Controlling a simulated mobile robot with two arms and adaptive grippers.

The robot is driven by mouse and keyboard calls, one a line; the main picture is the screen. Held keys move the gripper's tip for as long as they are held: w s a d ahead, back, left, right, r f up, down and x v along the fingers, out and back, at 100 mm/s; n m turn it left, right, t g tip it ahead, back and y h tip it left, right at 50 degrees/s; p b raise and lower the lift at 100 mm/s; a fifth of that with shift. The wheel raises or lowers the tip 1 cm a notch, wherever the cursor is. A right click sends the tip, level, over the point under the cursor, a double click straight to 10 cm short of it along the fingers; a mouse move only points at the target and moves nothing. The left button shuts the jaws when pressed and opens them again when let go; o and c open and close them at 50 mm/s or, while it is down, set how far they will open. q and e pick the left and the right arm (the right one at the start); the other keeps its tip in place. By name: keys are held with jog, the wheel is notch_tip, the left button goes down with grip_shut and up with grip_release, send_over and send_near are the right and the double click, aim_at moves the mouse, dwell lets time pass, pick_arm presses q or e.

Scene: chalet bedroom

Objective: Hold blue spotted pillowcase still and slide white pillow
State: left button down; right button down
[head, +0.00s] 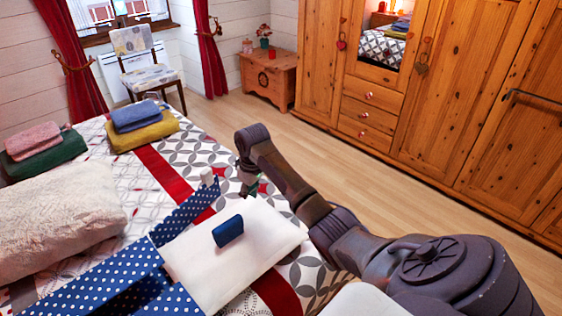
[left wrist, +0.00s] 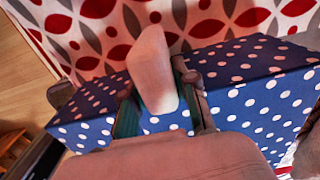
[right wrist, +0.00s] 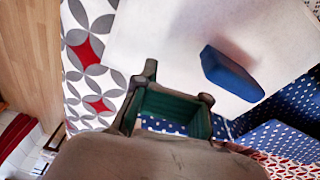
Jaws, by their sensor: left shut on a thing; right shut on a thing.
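The blue spotted pillowcase (head: 120,272) lies on the bed with its walls standing up. A white tab (head: 207,177) rises at its far wall. The white pillow (head: 258,243) lies flat against its right side, with a small blue block (head: 228,231) on top. In the left wrist view my left gripper (left wrist: 163,105) is shut on a pale tab (left wrist: 152,65) at the spotted pillowcase (left wrist: 262,102). My right gripper (right wrist: 170,105) is past the pillow's far edge, apart from the blue block (right wrist: 230,72). Spotted cloth shows between its fingers; the exact grip is partly hidden.
A fluffy cream pillow (head: 55,215) lies left of the pillowcase. Folded towels in blue (head: 135,115), yellow (head: 143,134), pink (head: 33,137) and green (head: 45,160) lie at the far left. Bare floor (head: 330,170) separates the bed from the wooden wardrobe (head: 460,90).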

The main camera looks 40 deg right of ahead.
aim_at(205, 260)
jog(key=d+m, duration=0.1)
jog(key=m, duration=0.1)
jog(key=d+m+h, duration=0.1)
jog(key=d+m, duration=0.1)
jog(key=m, duration=0.1)
jog(key=d+f+m, duration=0.1)
jog(key=m, duration=0.2)
jog(key=shift+s+d+f+g, duration=0.1)
jog(key=shift+s+d+g, duration=0.15)
jog(key=shift+s+g, duration=0.1)
jog(key=s+d+f+m+h, duration=0.25)
jog(key=d+m, duration=0.45)
jog(key=m, duration=0.5)
jog(key=shift+g, duration=0.45)
jog(key=x, duration=0.8)
jog(key=shift+w+d+f, duration=0.2)
jog(key=shift+w+f, duration=0.1)
jog(key=shift+w, duration=0.05)
jog(key=shift+a, duration=2)
jog(key=shift+a, duration=0.15)
jog(key=a, duration=2.9)
jog(key=shift+s+a, duration=0.4)
